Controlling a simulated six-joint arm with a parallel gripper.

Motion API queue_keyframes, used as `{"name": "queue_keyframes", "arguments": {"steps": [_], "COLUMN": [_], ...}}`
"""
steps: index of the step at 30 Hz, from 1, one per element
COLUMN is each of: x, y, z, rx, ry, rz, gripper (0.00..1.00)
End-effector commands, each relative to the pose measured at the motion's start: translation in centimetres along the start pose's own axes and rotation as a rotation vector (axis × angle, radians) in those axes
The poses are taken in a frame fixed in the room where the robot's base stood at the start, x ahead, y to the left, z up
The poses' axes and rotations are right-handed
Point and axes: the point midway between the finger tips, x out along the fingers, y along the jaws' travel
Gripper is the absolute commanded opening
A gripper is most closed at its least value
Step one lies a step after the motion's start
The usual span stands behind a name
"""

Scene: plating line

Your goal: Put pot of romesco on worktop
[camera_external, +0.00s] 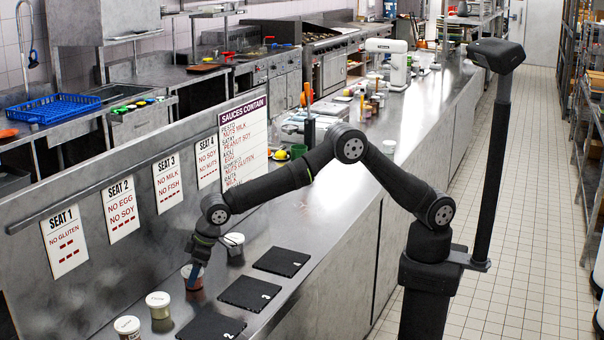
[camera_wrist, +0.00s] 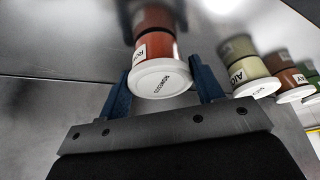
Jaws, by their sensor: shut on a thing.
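The pot of romesco (camera_wrist: 154,52) is a red-brown pot with a white lid marked "ROMESCO". My gripper (camera_wrist: 157,85) has its blue fingers on both sides of it, shut on it near the lid. In the external view the pot (camera_external: 193,282) is below my gripper (camera_external: 193,270), upright, over the steel worktop (camera_external: 310,215) in the row of pots. Its reflection lies right against its base in the wrist view, so it is on the worktop or very close above it; I cannot tell which.
A pot marked "AIOLI" (camera_wrist: 250,68) and another pot (camera_wrist: 288,78) stand beside it. Pots with pale lids (camera_external: 158,304) (camera_external: 127,326) and a further one (camera_external: 233,242) line the worktop. Black numbered mats (camera_external: 250,293) lie to the right. A wall with seat signs (camera_external: 122,209) runs behind.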

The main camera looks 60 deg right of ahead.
Motion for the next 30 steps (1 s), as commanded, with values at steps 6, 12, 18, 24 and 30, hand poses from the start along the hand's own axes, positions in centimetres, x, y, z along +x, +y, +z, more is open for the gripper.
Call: {"name": "queue_keyframes", "arguments": {"steps": [6,12,18,24,30], "x": [0.2,0.2,-0.8,-4.7,-8.9], "y": [0.0,0.0,0.0,0.0,0.0], "z": [0.1,0.1,-0.1,-0.1,-0.1], "rx": [0.000,0.000,0.000,0.000,0.000], "ry": [0.000,-0.001,0.001,0.003,0.002], "rz": [0.000,0.000,0.000,-0.001,-0.001], "gripper": [0.82,0.82,0.82,0.82,0.82]}}
